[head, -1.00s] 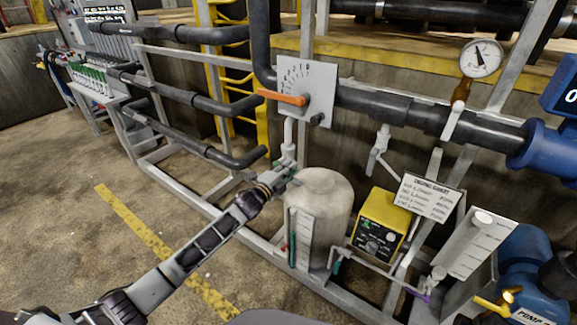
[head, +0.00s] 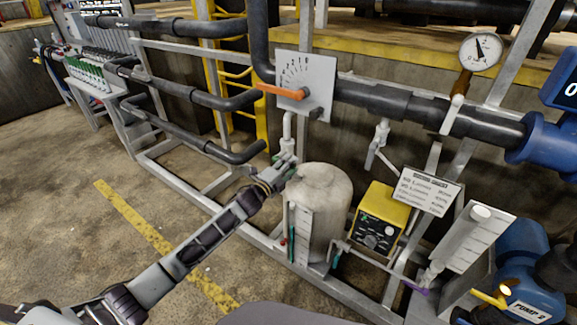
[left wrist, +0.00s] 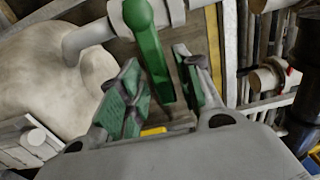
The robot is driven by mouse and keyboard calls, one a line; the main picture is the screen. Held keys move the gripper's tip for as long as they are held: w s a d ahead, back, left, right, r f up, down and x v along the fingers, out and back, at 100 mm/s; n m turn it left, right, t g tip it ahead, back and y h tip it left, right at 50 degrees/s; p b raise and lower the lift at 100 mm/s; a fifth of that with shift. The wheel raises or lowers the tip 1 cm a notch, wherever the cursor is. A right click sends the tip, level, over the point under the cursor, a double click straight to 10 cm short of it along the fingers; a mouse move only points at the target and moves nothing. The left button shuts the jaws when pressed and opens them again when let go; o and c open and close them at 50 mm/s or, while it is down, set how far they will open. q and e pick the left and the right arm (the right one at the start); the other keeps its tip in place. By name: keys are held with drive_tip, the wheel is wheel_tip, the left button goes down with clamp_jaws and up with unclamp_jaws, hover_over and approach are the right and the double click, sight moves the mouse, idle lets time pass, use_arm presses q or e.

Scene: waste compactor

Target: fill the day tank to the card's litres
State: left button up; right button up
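The pale day tank (head: 325,190) stands upright at the middle of the head view, with a scaled level strip (head: 302,235) on its front. It also shows at the left of the left wrist view (left wrist: 40,75). The printed card (head: 428,190) is right of the tank; its small text is hard to read. My left gripper (head: 284,166) is at the pipe fitting by the tank's upper left. In the left wrist view its green-padded fingers (left wrist: 160,95) are apart, with a green valve lever (left wrist: 149,50) between them and visible gaps beside it. My right gripper is not in view.
An orange lever (head: 280,91) on a dial plate (head: 318,75) is above the tank. A yellow box (head: 381,215), a white scaled panel (head: 472,240) and a blue pump (head: 525,265) stand to the right. A pressure gauge (head: 480,50) is above. Open floor (head: 60,240) lies left.

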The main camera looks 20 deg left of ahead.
use_arm(q)
drive_tip(key=shift+r, duration=0.1)
drive_tip(key=v, duration=1.2)
idle(0.9)
